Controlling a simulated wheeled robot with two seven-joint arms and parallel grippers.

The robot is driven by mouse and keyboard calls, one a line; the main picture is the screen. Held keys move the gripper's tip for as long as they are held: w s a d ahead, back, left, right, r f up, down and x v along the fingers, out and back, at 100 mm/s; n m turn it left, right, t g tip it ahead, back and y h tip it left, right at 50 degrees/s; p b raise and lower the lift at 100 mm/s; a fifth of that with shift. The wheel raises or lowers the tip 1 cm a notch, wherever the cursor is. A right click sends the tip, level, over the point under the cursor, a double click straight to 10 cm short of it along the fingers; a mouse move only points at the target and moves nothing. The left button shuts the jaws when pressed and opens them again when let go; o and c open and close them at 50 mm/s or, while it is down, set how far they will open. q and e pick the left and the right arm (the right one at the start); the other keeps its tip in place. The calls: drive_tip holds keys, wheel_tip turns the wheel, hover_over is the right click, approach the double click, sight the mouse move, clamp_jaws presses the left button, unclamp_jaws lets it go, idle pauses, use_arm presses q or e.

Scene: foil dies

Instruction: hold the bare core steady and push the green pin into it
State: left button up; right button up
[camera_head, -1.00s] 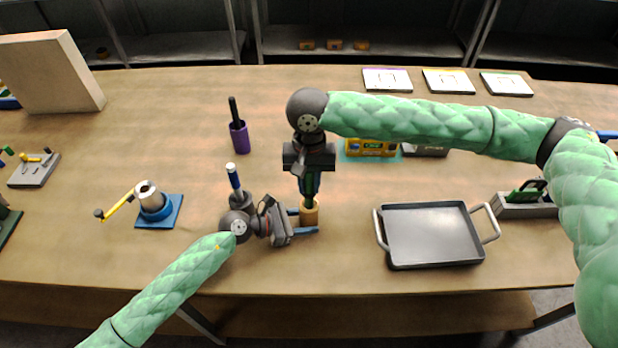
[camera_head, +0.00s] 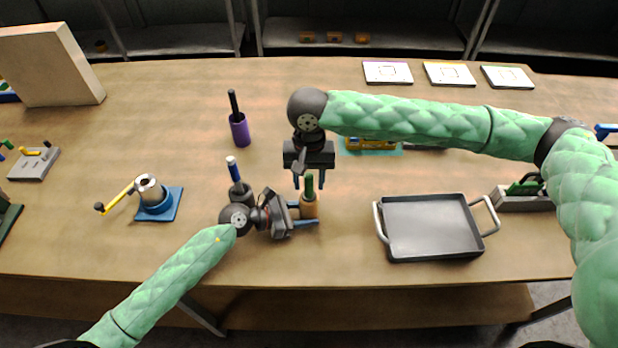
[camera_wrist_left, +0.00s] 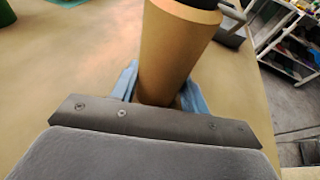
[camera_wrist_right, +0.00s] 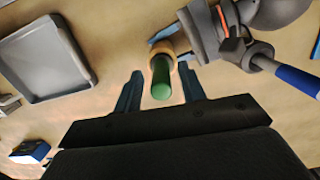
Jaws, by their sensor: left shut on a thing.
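The bare core (camera_head: 309,208) is a tan cylinder standing upright on the table. My left gripper (camera_head: 307,212) is shut on it from the left, low on its sides; the core also fills the middle of the left wrist view (camera_wrist_left: 172,55). The green pin (camera_head: 309,184) stands upright out of the core's top, and how deep it sits is hidden. My right gripper (camera_head: 309,181) is open above the core, its fingers on either side of the pin. In the right wrist view the green pin (camera_wrist_right: 161,82) shows between the parted fingers, apart from both.
A dark cup with a blue-handled tool (camera_head: 241,192) stands just behind my left gripper. A blue-based crank stand (camera_head: 157,205) is at left, a purple holder (camera_head: 240,132) behind. A grey tray (camera_head: 432,228) lies at right. The table's front edge is close.

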drive_tip(key=shift+o, duration=0.2)
drive_tip(key=shift+r, duration=0.1)
wheel_tip(320, 180, up, 12)
drive_tip(key=w, duration=0.1)
drive_tip(key=shift+w, duration=0.3)
idle(0.7)
drive_tip(key=shift+r, duration=2.85)
use_arm(q)
drive_tip(key=o, duration=0.8)
drive_tip(key=shift+o, duration=0.2)
